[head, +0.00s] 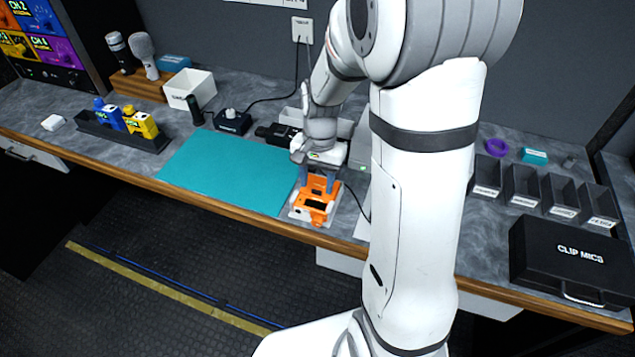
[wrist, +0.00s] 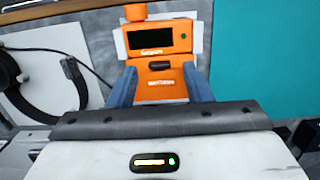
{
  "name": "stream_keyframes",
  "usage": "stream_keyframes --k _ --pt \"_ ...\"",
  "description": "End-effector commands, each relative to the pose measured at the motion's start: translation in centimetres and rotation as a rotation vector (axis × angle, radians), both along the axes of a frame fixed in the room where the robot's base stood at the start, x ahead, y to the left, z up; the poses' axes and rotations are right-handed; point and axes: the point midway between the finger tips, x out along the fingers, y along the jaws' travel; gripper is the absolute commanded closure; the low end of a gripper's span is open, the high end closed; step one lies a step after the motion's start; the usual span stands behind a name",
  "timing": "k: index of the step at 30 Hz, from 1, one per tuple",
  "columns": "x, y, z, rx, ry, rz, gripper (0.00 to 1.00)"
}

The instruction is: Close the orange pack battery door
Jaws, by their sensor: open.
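The orange pack (head: 316,206) lies on a white stand (head: 297,214) near the counter's front edge. In the wrist view the orange pack (wrist: 150,52) shows a dark screen, a green dot and an orange knob. Its battery door (wrist: 160,90), an orange panel with a dark latch and a label, lies on the gripper side of the screen. I cannot tell how far the door stands open. My gripper (head: 318,183) points down over the pack's rear part. In the wrist view the gripper (wrist: 160,88) is open, one blue-grey finger on each side of the door panel. Contact is unclear.
A teal mat (head: 232,170) lies left of the pack. Black headphones (wrist: 45,90) and a cable are beside it in the wrist view. A yellow pack (head: 141,122) and a blue pack (head: 110,115) stand in a dark rack. A black case (head: 570,260) is far right.

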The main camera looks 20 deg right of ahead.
Motion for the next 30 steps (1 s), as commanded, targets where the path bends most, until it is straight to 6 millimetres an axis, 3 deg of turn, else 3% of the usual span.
stream_keyframes --k 6,12,30 --pt "0.4 -0.3 3.9 -0.001 -0.006 -0.001 0.55" --pt "0.6 -0.4 6.1 0.000 -0.002 -0.001 0.55" --pt "0.4 -0.5 6.7 -0.001 -0.006 0.007 0.55"
